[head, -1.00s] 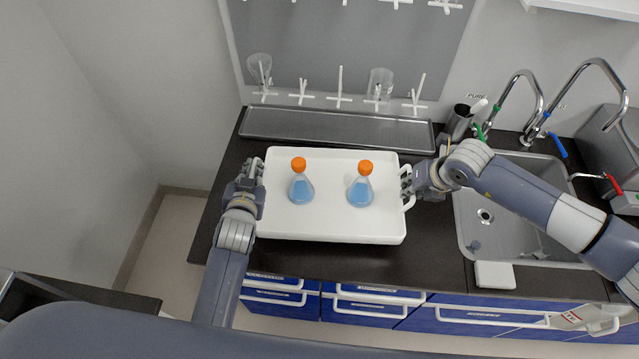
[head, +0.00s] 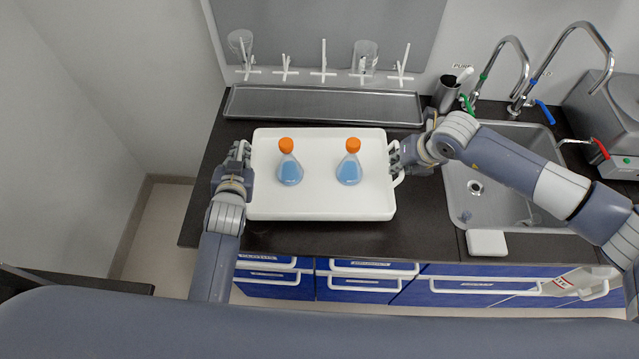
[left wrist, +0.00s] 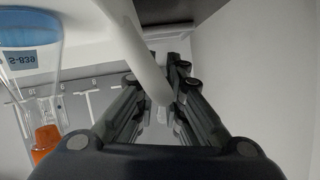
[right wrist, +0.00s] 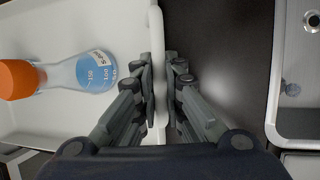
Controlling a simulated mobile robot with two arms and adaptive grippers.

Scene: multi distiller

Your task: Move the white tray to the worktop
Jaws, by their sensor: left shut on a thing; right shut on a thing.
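The white tray (head: 320,205) is over the black worktop (head: 420,215), left of the sink. Whether it touches the worktop, I cannot tell. Two flasks with blue liquid and orange caps stand upright on it, a left flask (head: 289,168) and a right flask (head: 350,168). My left gripper (head: 240,153) is shut on the tray's left handle; in the left wrist view the white handle (left wrist: 150,70) runs between the fingers.
A grey drip trough (head: 320,104) lies behind the tray, under a pegboard with glassware. The sink (head: 500,180) with two curved taps is on the right. A small white block (head: 486,243) lies at the sink's front edge. Blue drawers (head: 370,284) are below.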

